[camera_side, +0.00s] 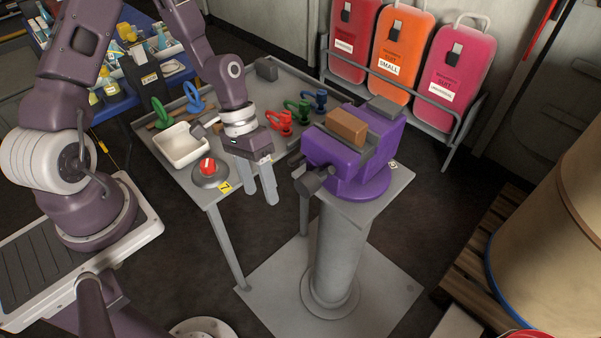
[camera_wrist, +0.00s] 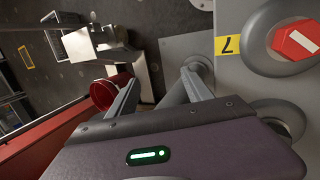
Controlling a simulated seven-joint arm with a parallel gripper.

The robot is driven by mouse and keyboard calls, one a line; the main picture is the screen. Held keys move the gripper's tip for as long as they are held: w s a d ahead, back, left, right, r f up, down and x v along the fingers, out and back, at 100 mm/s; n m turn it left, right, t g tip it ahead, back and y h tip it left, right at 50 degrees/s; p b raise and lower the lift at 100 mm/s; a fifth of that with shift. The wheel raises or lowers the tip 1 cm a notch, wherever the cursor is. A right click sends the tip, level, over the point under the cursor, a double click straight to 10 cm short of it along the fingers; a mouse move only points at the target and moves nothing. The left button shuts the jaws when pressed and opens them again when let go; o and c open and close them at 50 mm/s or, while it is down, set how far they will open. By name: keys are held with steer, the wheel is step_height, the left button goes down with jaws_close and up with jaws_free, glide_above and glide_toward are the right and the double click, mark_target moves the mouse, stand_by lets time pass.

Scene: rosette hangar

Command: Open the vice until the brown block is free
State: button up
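A dark grey screw end with a handle (camera_side: 314,181) sticks out of the vice's near left side. My gripper (camera_side: 261,198) points down to the left of the vice, apart from it. In the wrist view my gripper (camera_wrist: 158,76) has its two fingers spread with nothing between them. I cannot make out the vice or block there.
A red knob on a round grey base (camera_side: 208,170) is left of my gripper; it also shows in the wrist view (camera_wrist: 298,40). A white tray (camera_side: 181,158) lies behind it. Red (camera_side: 280,122), green (camera_side: 299,110) and blue (camera_side: 315,98) clamp-like pieces stand behind the vice.

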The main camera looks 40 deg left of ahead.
steer(key=s+g+y, duration=0.1)
steer(key=s+y, duration=0.1)
steer(key=y, duration=0.1)
step_height(320, 180, up, 12)
steer(key=t+y, duration=0.2)
glide_above(307, 178)
steer(key=shift+s+r, duration=0.1)
steer(key=shift+r, duration=0.1)
steer(key=shift+d+f, duration=0.1)
steer(key=shift+f, duration=0.05)
step_height(307, 178, down, 7)
steer(key=shift+r, duration=0.15)
jaws_close()
